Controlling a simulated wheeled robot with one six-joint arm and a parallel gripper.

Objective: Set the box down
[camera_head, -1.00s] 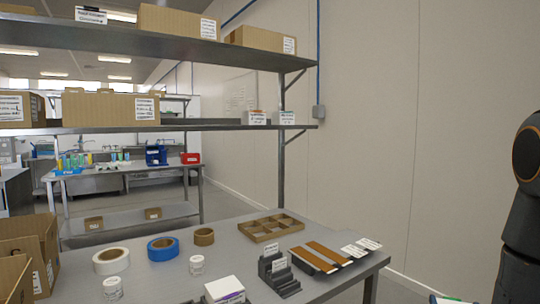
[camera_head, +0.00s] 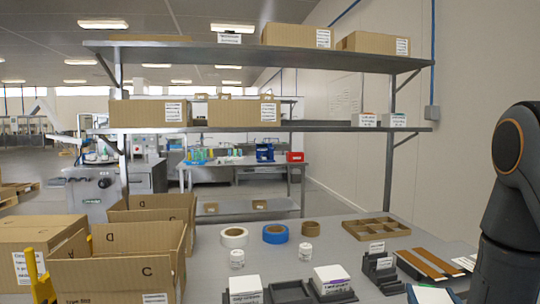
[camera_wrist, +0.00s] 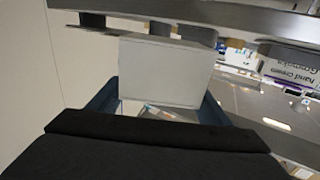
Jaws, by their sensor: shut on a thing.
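In the wrist view a plain white box (camera_wrist: 165,70) sits between the two dark blue fingers of my gripper (camera_wrist: 160,95). My gripper is shut on it. The box's underside and far side are hidden. Two small white boxes stand at the front of the grey table, one (camera_head: 245,284) left and one (camera_head: 331,275) right of a dark empty holder (camera_head: 290,292).
Open cardboard boxes (camera_head: 135,270) stand at the left. Tape rolls (camera_head: 275,234), white jars (camera_head: 309,253), a divided brown tray (camera_head: 376,227), a dark stepped stand (camera_head: 380,268) and brown strips (camera_head: 428,264) lie on the table. Shelves (camera_head: 260,128) run above its back.

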